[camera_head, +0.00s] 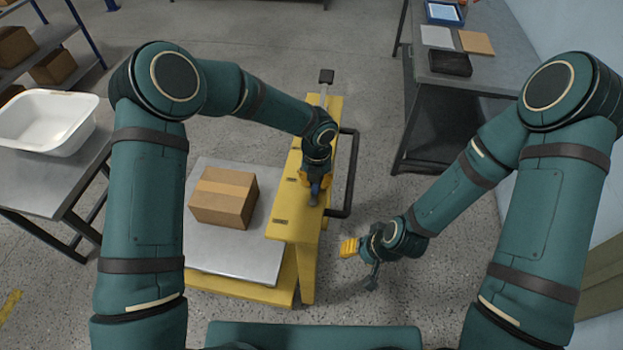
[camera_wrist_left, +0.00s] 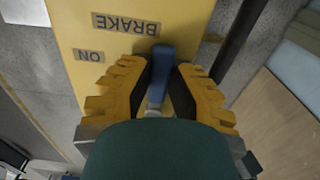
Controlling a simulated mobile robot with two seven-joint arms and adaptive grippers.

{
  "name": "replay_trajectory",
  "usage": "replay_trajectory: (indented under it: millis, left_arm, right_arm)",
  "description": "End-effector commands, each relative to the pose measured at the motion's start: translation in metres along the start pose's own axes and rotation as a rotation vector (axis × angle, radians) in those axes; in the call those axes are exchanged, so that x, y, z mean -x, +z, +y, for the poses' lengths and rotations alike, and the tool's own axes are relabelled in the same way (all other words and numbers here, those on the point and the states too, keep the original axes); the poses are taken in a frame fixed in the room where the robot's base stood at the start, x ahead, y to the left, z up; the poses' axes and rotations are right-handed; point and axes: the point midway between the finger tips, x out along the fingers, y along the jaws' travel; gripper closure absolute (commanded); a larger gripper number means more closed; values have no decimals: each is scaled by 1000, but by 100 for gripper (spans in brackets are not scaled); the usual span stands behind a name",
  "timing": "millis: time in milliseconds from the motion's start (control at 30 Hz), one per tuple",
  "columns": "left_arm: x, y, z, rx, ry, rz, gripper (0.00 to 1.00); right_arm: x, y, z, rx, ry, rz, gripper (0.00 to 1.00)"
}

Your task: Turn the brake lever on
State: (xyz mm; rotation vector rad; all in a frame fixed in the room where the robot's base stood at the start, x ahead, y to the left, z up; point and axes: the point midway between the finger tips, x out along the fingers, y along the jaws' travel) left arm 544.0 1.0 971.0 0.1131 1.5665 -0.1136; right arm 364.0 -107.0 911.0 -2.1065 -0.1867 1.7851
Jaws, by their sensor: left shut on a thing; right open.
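The brake lever has a blue handle (camera_wrist_left: 162,62) and a grey shank, and sits on a yellow panel (camera_wrist_left: 190,20). In the left wrist view the handle points up the picture, its tip just below the BRAKE label (camera_wrist_left: 125,24). The ON label (camera_wrist_left: 89,56) is left of the lever, apart from it. My left gripper (camera_head: 314,190) is over the yellow top and shut on the lever, with its yellow fingers on both sides of the handle. The lever's base is partly hidden by the gripper. My right gripper (camera_head: 357,266) is open and empty, right of the yellow panel.
A cardboard box (camera_head: 223,198) lies on the grey platform (camera_head: 237,258) beside the yellow panel. A dark handle bar (camera_head: 352,172) runs along the panel's right side. A white tub (camera_head: 45,122) stands on the left table, and a grey workbench (camera_head: 428,72) at upper right. Floor between is free.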

Motion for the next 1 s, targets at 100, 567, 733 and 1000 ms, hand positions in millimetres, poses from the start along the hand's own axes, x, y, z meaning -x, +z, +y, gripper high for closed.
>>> replay_trajectory:
  millis: [100,567,733,1000]
  left_arm:
    - [-3,-2,-1,-13,4,8,100]
    - [-3,-2,-2,-22,4,8,100]
    - [-3,-2,-3,-22,3,7,50]
    - [-1,0,-3,-21,1,3,50]
  right_arm:
    - [0,0,0,0,0,0,53]
    - [0,0,0,0,0,0,53]
    - [0,0,0,0,0,0,53]
    - [0,0,0,0,0,0,53]
